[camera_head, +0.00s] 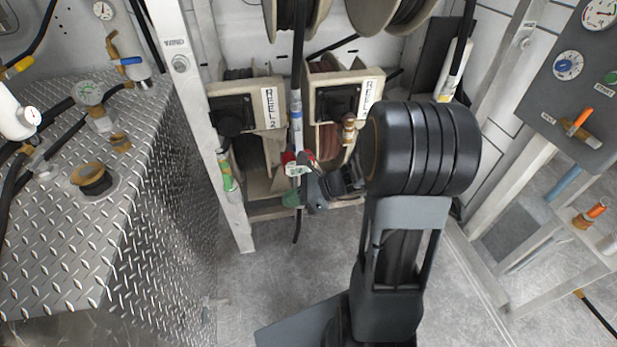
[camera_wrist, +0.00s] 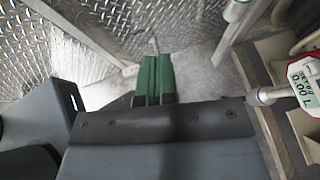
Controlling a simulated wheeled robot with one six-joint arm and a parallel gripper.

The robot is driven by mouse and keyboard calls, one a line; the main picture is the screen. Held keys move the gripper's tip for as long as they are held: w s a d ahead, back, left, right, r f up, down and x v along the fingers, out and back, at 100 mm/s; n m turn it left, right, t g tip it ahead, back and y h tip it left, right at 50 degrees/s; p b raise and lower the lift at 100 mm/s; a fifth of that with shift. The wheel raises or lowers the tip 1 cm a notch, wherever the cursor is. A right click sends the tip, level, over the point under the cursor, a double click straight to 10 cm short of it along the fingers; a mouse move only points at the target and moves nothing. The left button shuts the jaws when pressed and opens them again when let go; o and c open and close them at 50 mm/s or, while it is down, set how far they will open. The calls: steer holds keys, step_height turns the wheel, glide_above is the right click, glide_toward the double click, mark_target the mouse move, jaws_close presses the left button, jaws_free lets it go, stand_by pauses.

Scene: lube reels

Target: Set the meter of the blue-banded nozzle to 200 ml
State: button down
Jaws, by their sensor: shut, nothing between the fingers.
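The blue-banded nozzle hangs upright from a black hose in front of the reels, with its blue band (camera_head: 296,112) above a red-and-white meter (camera_head: 298,169). In the wrist view the meter (camera_wrist: 303,84) is at the right edge, partly cut off, and its display seems to read 0.00 L. My gripper (camera_head: 291,198) is low beside the meter in the head view, partly hidden by the nozzle. In the wrist view its green fingers (camera_wrist: 153,79) are together and empty, with the meter apart from them to the right.
A white post (camera_head: 205,120) with a green-banded item (camera_head: 228,176) stands left of the nozzle. Reel 2 (camera_head: 245,105) and another reel are behind. A diamond-plate tank (camera_head: 150,190) fills the left. The floor (camera_head: 275,280) has free room.

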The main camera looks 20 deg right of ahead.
steer(key=w+d+f+m+t+h+b, duration=0.2)
steer(key=w+d+f+m+t, duration=0.4)
steer(key=d+m, duration=0.5)
step_height(320, 180, down, 4)
steer(key=m+t+b, duration=0.1)
steer(key=m+t, duration=0.1)
steer(key=shift+m+t, duration=0.3)
steer(key=shift+m, duration=0.1)
steer(key=shift+r, duration=0.1)
steer(key=w+d+b, duration=0.1)
steer(key=w, duration=0.7)
steer(key=shift+w+d, duration=0.3)
steer(key=shift+w, duration=0.15)
stand_by(0.9)
steer(key=shift+w+d, duration=0.1)
steer(key=shift+w, duration=0.2)
